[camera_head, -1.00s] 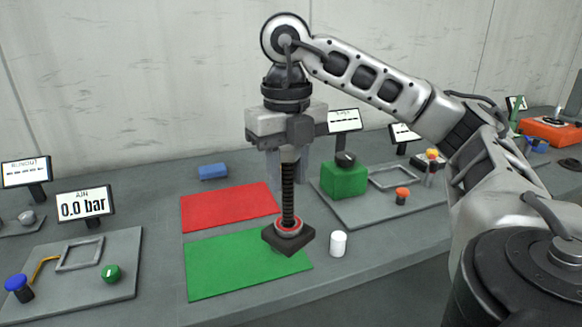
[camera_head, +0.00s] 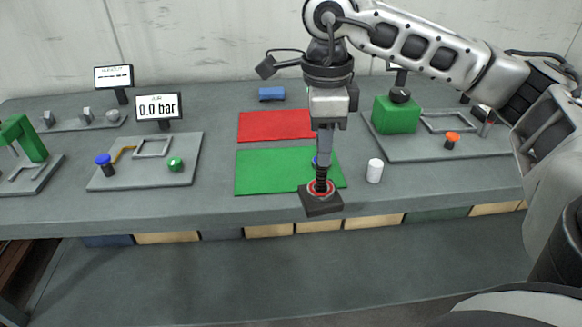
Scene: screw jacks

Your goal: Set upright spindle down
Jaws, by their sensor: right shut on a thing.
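The spindle is a short dark threaded rod with a red ring and a dark square base (camera_head: 321,204). It stands about upright in my right gripper (camera_head: 322,168), which points down and is shut on its upper part, hiding most of the rod. The base appears over the front edge of the green mat (camera_head: 262,172) and the table's front strip; I cannot tell whether it touches anything. My left gripper is not in view.
A red mat (camera_head: 270,125) lies behind the green one. A white cylinder (camera_head: 375,171) stands close to the right. A green block (camera_head: 396,116) sits on a grey plate at right. A grey plate (camera_head: 184,176) with small parts lies at left.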

